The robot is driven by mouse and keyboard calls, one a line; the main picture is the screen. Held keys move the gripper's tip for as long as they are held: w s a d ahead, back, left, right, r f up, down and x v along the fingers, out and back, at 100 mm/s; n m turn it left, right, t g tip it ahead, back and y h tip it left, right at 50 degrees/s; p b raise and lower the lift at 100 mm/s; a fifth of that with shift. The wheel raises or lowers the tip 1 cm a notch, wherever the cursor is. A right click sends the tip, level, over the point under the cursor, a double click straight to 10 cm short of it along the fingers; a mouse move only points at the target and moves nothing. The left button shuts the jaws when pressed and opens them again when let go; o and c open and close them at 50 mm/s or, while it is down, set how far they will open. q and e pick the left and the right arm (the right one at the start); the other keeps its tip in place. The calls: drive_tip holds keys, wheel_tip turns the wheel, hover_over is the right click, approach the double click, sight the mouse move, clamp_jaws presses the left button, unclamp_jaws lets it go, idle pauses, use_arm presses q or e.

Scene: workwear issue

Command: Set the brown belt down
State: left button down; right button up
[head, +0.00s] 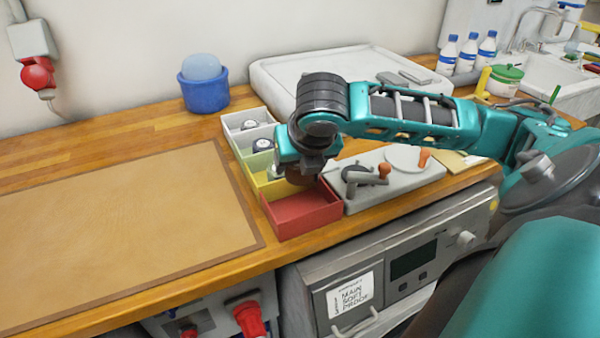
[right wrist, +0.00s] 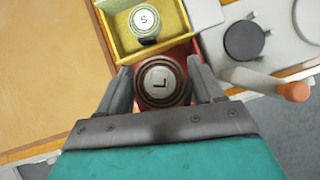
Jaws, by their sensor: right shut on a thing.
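The brown belt (right wrist: 162,81) is a round roll with an "L" on its top disc. My right gripper (right wrist: 161,88) is shut on it, one finger on each side. In the head view the gripper (head: 300,178) is at the red bin (head: 305,218), near its border with the yellow bin (head: 262,187); the arm hides most of the belt. The right wrist view shows red walls (right wrist: 182,50) around and behind the belt. I cannot tell whether the belt touches the bin floor. My left gripper is not in view.
The yellow bin holds a roll marked "S" (right wrist: 145,20). Paler bins (head: 247,119) with rolls continue behind it. A grey plate with an orange-knobbed crank (head: 384,171) stands right of the red bin. A clear brown mat (head: 130,215) lies left.

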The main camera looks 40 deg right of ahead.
wheel_tip(320, 180, down, 5)
drive_tip(key=shift+f, duration=0.1)
drive_tip(key=shift+f+b, duration=0.55)
drive_tip(key=shift+f, duration=1.5)
drive_tip(key=o, duration=1.1)
